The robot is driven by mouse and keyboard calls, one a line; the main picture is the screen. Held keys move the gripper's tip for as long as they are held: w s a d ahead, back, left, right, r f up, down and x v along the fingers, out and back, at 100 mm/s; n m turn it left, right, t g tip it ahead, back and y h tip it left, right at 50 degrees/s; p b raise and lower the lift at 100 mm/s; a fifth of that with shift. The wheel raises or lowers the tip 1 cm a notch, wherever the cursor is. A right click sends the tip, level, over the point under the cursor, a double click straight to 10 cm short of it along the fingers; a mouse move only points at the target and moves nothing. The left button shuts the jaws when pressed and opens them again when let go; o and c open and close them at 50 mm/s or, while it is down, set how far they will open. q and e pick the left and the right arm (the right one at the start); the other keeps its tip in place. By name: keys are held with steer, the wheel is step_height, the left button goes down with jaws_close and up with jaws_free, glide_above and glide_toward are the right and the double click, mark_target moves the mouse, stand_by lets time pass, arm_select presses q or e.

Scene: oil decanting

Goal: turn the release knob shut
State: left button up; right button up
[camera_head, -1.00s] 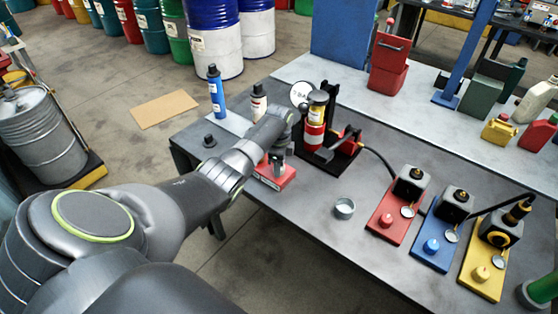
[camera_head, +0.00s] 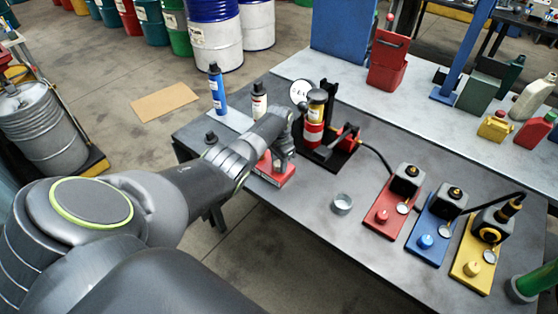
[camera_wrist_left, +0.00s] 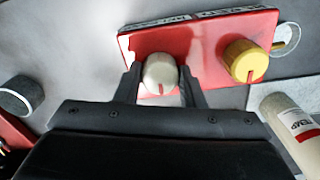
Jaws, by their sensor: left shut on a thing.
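A red panel (camera_wrist_left: 200,42) lies on the grey bench. It carries a cream knob (camera_wrist_left: 160,72) with a red mark and a yellow knob (camera_wrist_left: 245,60). In the left wrist view, my left gripper (camera_wrist_left: 160,82) has a finger on each side of the cream knob and is shut on it. The red marks on both knobs point toward the bottom of the picture. In the head view the red panel (camera_head: 275,170) sits at the bench's near left edge, with my left gripper (camera_head: 281,158) over it and the knobs mostly hidden. My right gripper does not show.
A blue bottle (camera_head: 217,90) and a cream bottle (camera_head: 259,100) stand behind. A grey tin (camera_head: 342,203) and red, blue and yellow plates (camera_head: 392,208) lie to the right.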

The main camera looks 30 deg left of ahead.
mark_target(279, 163)
arm_select(q)
steer(key=shift+n, duration=0.5)
steer(key=o, duration=1)
steer(key=shift+r, duration=0.15)
steer(key=shift+r, duration=0.25)
step_height(279, 163, up, 17)
steer(key=shift+f+b, duration=0.15)
steer(key=shift+b, duration=0.6)
steer(key=shift+f, duration=0.1)
